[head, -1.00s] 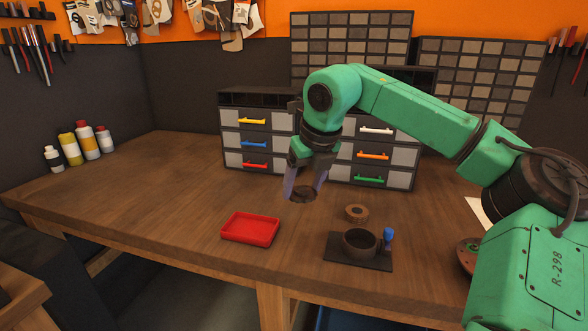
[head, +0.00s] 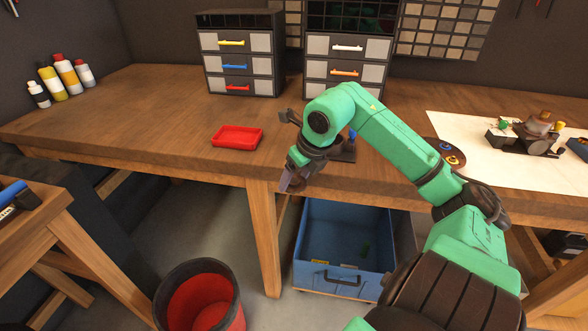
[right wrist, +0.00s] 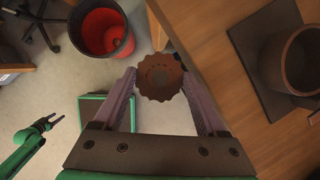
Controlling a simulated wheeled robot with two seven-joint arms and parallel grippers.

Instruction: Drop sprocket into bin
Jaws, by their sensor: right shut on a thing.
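The sprocket is a brown toothed disc (right wrist: 160,85) between the fingertips of my right gripper (right wrist: 158,90) in the right wrist view. The gripper is shut on it. In the head view my right gripper (head: 291,184) is just off the front edge of the workbench, and the sprocket cannot be made out there. The bin, black outside and red inside (head: 207,303), stands on the floor below and to the left of the gripper. It also shows in the right wrist view (right wrist: 101,31). My left gripper (right wrist: 47,123) is small at the lower left of that view.
A red tray (head: 237,138) lies on the workbench (head: 150,115). A dark round cup (right wrist: 291,60) stands on a black plate near the bench edge. A blue box (head: 343,247) sits on the floor under the bench. A second wooden bench (head: 35,235) stands at the left.

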